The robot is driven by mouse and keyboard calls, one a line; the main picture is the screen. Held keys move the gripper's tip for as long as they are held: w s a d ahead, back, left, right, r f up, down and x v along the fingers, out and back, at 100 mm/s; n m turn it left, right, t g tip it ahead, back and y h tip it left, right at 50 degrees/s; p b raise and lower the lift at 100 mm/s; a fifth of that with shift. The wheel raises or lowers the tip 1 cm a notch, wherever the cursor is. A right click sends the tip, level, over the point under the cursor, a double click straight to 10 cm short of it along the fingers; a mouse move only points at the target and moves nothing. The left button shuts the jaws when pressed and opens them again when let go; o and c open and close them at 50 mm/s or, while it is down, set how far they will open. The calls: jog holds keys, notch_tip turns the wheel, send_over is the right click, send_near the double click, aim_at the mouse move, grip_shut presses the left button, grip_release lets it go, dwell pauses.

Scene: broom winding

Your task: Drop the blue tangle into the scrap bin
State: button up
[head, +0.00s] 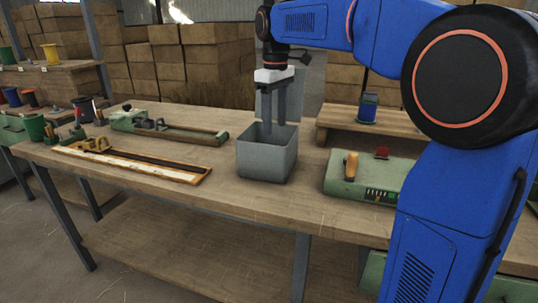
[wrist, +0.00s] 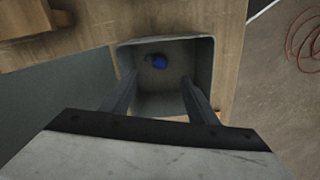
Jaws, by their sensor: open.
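The scrap bin (head: 266,160) is an open grey square box on the workbench, near the middle of the head view. In the wrist view its rim (wrist: 208,62) surrounds a dark floor. The blue tangle (wrist: 157,62) lies inside the bin, on its floor toward the far side in the wrist view. It is hidden by the bin walls in the head view. My gripper (head: 274,120) points straight down over the bin, fingertips at about the rim or just inside. Its two fingers (wrist: 158,88) are apart with nothing between them, and the tangle is clear of them.
A green box with an orange handle (head: 351,165) stands right of the bin. A wooden shelf (head: 370,124) holds a blue spool (head: 367,108) behind it. A long wooden jig (head: 135,162) and a green fixture (head: 170,128) lie left. Bare bench (head: 222,180) lies left of the bin.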

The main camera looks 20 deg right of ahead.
notch_tip(320, 180, up, 17)
jog(key=shift+f, duration=0.15)
dwell(0.5)
